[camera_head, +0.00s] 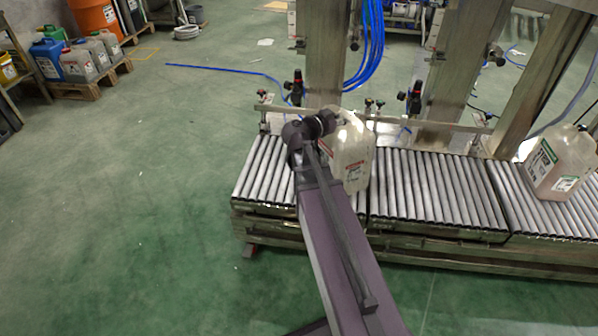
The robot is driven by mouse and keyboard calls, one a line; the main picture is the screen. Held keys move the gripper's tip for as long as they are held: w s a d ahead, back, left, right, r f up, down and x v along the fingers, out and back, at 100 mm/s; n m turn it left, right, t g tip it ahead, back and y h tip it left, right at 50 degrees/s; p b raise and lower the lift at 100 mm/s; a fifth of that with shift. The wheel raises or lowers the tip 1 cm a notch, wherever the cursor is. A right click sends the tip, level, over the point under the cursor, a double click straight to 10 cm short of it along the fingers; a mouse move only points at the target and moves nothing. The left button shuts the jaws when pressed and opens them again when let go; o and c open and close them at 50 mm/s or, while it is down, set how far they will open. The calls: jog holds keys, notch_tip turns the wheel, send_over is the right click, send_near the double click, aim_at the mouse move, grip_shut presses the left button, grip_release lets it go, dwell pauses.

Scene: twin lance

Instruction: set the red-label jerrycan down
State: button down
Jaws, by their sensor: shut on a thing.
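The red-label jerrycan (353,158) is a whitish translucent canister with red print on its side. It is upright over the roller conveyor (437,192), near its left part. I cannot tell whether its base touches the rollers. My gripper (327,121) is shut on the top of this jerrycan, at its upper left. My dark arm comes up from the bottom of the picture and hides the jerrycan's left side and some rollers. The fingertips are hard to make out.
Another whitish jerrycan (556,166) with green labels stands on the conveyor at the far right. A metal rail (420,124) and steel posts (456,70) with valves stand behind the conveyor. Several coloured canisters (80,62) sit on pallets at upper left. Rollers between the two jerrycans are clear.

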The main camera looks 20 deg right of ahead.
jog(key=shift+s+d, duration=0.1)
dwell(0.3)
jog(key=shift+a+f, duration=0.15)
jog(key=shift+a, duration=0.2)
jog(key=a+f+n+t+y+b, duration=0.1)
jog(key=a+t+b, duration=0.1)
jog(key=a, duration=0.6)
jog(key=shift+s+f+t, duration=0.15)
jog(key=shift+f+t, duration=0.15)
jog(key=w+d+f+b, duration=0.1)
jog(key=w+d, duration=0.2)
jog(key=w, duration=1.2)
jog(key=shift+w+d+f, duration=0.15)
jog(key=shift+w+f, duration=0.1)
jog(key=shift+w, duration=0.1)
jog(key=shift+f+b, duration=0.15)
jog(key=shift+b, duration=0.2)
